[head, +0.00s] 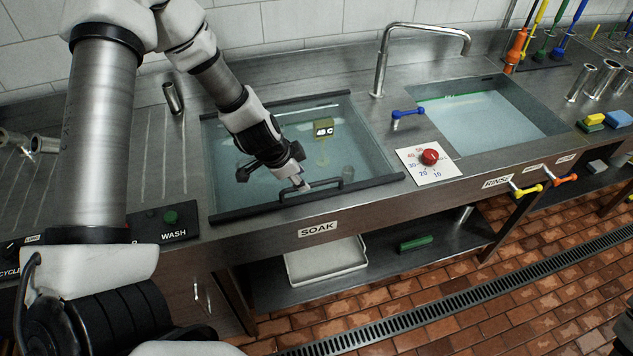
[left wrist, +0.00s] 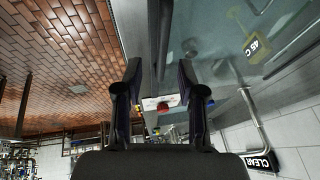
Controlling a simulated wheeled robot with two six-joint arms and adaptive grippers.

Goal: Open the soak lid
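The soak lid (head: 228,153) is a clear glass panel with dark edge bars. It lies flat and shut over the soak basin, above the SOAK label (head: 318,229). Its dark bar handle (head: 318,187) runs along the front edge. My left gripper (head: 297,184) is at the left part of this handle, pointing down at it. In the left wrist view, the fingers of my left gripper (left wrist: 160,78) stand apart, with a dark bar (left wrist: 160,35) running between them. Whether they touch it is hard to tell. My right gripper is not in view.
A yellow temperature block (head: 324,128) shows at the soak basin. A red knob (head: 430,157) on a dial plate and a blue lever (head: 407,113) stand right of the lid. A tall tap (head: 383,60) rises behind. The open rinse basin (head: 490,118) is farther right.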

